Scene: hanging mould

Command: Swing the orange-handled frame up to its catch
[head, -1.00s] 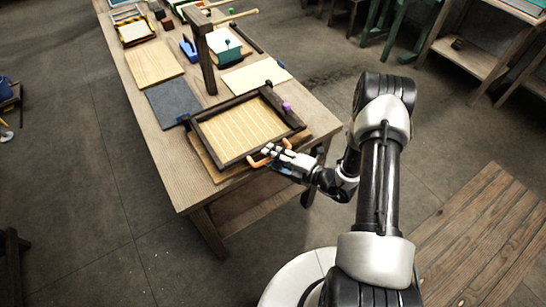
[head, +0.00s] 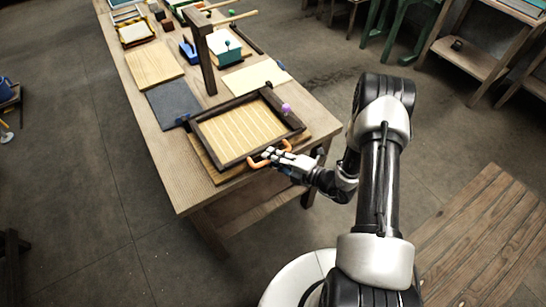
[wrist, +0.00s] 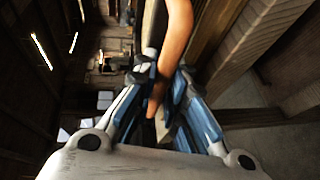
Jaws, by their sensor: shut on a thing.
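The dark wooden frame (head: 222,159) lies low over a board on the bench, with a pale ribbed panel (head: 240,130) inside it. Its orange handle (head: 258,160) is on the near edge. My gripper (head: 279,152) is shut on the orange handle. In the wrist view the handle (wrist: 178,40) runs down between the fingers of my gripper (wrist: 160,108). A dark post (head: 205,60) with an arm stands behind the frame. I cannot make out for certain which part is the catch.
A dark grey slab (head: 172,103), a wooden board (head: 154,64) and a cream sheet (head: 257,77) lie farther back on the bench. A purple knob (head: 286,108) sits at the frame's right side.

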